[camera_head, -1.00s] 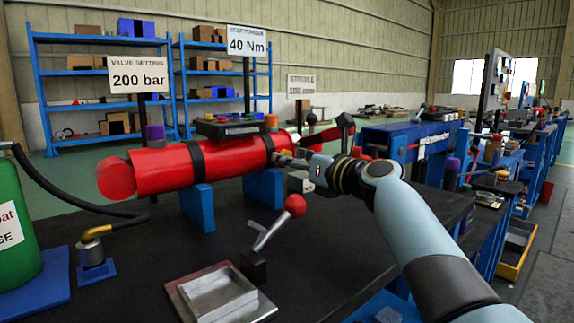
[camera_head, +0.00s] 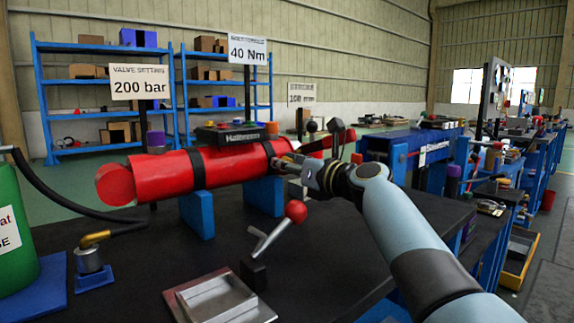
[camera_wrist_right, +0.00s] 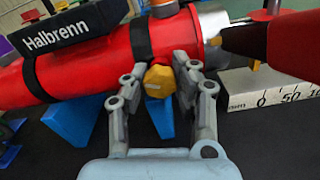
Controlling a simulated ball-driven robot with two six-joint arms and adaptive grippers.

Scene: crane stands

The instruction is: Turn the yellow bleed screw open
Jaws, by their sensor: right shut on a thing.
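The yellow bleed screw (camera_wrist_right: 159,80) is a hexagonal yellow head on the front side of the red cylinder (camera_wrist_right: 85,70). In the right wrist view my right gripper (camera_wrist_right: 161,76) has one finger on each side of the head and is shut on it. In the head view the right gripper (camera_head: 285,162) reaches the right end of the red cylinder (camera_head: 165,172), where its fingers largely hide the screw. My left gripper is not in view.
The cylinder rests on blue stands (camera_head: 197,214) on a dark bench. A red-knobbed lever (camera_head: 295,212) and a metal tray (camera_head: 218,297) stand in front. A white scale block (camera_wrist_right: 255,92) lies right of the gripper.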

